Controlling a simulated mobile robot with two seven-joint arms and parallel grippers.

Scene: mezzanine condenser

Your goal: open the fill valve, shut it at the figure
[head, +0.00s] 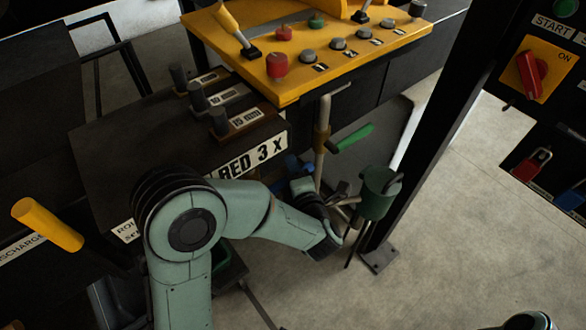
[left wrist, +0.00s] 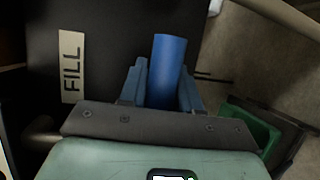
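The fill valve's handle is a blue bar; it stands between my left gripper's fingers in the left wrist view (left wrist: 168,62), beside a FILL label (left wrist: 72,66) on a dark panel. In the head view a little of the blue (head: 293,163) shows past my wrist, below the dark cabinet. My left gripper (left wrist: 164,95) has a finger on each side of the handle, and both appear to touch it. In the head view my wrist hides most of the grip. The valve body is hidden. My right gripper is out of view.
A green container with rods (head: 379,192) is close on the right, by a black post (head: 420,130). A yellow control console (head: 300,55) stands behind. Open floor lies at right.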

